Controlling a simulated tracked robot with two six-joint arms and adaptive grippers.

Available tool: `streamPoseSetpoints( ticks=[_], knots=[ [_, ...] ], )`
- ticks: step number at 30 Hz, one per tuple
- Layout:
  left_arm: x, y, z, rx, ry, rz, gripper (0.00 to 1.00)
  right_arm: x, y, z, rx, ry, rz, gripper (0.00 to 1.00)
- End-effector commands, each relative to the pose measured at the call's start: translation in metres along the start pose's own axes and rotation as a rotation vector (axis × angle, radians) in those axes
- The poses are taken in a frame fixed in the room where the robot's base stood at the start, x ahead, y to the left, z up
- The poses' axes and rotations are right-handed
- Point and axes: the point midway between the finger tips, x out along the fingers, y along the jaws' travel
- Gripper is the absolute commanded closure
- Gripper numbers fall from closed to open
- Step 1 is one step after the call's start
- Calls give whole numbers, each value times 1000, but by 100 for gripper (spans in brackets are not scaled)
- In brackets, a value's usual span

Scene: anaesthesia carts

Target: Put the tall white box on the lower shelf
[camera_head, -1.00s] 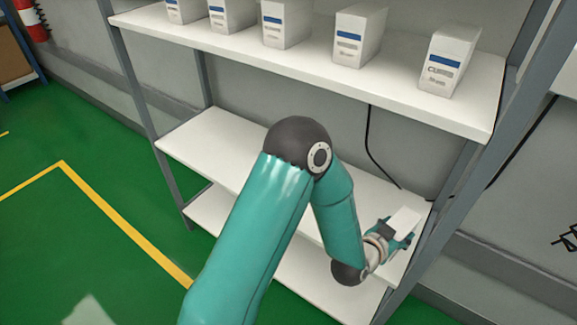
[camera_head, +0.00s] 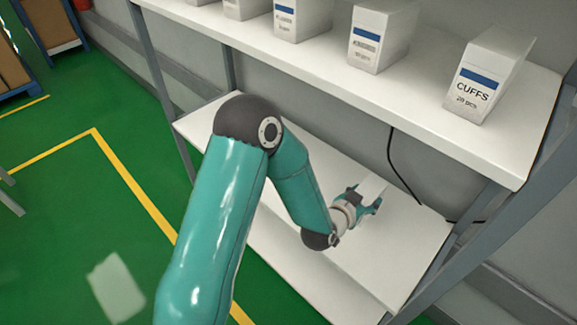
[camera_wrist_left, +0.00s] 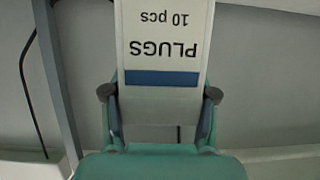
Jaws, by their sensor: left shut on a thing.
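My left gripper (camera_head: 362,202) is shut on a tall white box (camera_head: 372,186) over the right part of the white shelf below the row of boxes. In the left wrist view the box (camera_wrist_left: 164,50) fills the space between the two fingers (camera_wrist_left: 160,95). It has a blue band and the text "PLUGS 10 pcs", upside down in that view. The lower shelf (camera_head: 405,235) is bare around the gripper. I cannot tell whether the box touches it. My right gripper is not in view.
The upper shelf (camera_head: 440,110) holds several white boxes, among them one marked "CUFFS" (camera_head: 487,80). Another bare shelf (camera_head: 300,270) lies beneath. A black cable (camera_head: 400,178) hangs behind, and a grey post (camera_head: 500,225) stands at the right.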

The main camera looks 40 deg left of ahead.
Motion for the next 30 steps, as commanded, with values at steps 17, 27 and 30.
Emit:
streamPoseSetpoints(
  ticks=[17,27,30],
  knots=[
    [0,-15,-32,-24,15,-54,82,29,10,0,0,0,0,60],
    [-48,18,-115,-16,13,-19,82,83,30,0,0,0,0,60],
    [-60,27,-127,-4,8,5,82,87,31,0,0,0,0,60]
  ],
)
